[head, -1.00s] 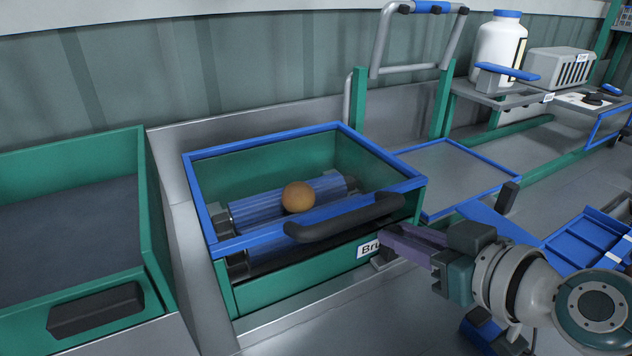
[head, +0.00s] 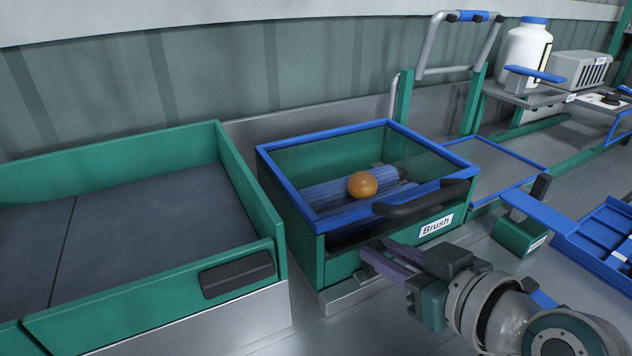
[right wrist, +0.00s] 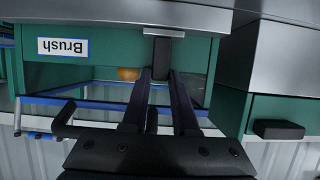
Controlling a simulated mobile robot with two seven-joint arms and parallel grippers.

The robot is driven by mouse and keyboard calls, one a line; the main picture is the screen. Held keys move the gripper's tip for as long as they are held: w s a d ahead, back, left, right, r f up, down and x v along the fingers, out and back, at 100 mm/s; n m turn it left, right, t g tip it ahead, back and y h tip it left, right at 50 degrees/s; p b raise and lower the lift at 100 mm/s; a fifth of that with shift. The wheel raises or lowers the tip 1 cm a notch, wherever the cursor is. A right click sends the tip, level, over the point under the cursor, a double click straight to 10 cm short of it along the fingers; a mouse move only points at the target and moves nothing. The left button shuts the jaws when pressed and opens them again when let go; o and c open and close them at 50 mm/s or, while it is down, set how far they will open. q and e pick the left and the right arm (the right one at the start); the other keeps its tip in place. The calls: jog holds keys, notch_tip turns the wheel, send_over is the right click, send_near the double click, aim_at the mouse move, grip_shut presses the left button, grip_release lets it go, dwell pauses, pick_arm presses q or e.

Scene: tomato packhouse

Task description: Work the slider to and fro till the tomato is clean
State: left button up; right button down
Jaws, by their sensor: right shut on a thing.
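The tomato (head: 362,185) is orange and rests on blue ribbed rollers (head: 325,194) inside the green box with a blue rim (head: 318,222), labelled Brush. Part of it shows through the box in the right wrist view (right wrist: 128,74). My right gripper (head: 372,256) is low at the box's front, left of the Brush label. In the right wrist view its fingers (right wrist: 162,76) are shut on the slider, a dark upright piece (right wrist: 163,50). In the head view the fingers mostly hide the slider. My left gripper is not in view.
A black handle (head: 425,198) crosses the box's front rim. A green bin with a dark floor (head: 130,215) stands at the left. A blue-edged tray (head: 505,165) lies at the right, with a small green box (head: 518,237) and blue rack (head: 600,232) nearer.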

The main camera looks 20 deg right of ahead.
jog(key=a, duration=0.2)
jog(key=shift+s+a+r+p, duration=0.1)
jog(key=shift+a+r+p, duration=0.05)
jog(key=shift+a+p, duration=0.25)
jog(key=shift+a, duration=0.55)
jog(key=c, duration=0.7)
grip_release()
jog(key=shift+s, duration=0.1)
jog(key=shift+s+d, duration=0.1)
jog(key=shift+s, duration=0.2)
jog(key=p+v, duration=0.1)
jog(key=v, duration=0.8)
jog(key=shift+s+r+p, duration=0.1)
jog(key=shift+p, duration=0.25)
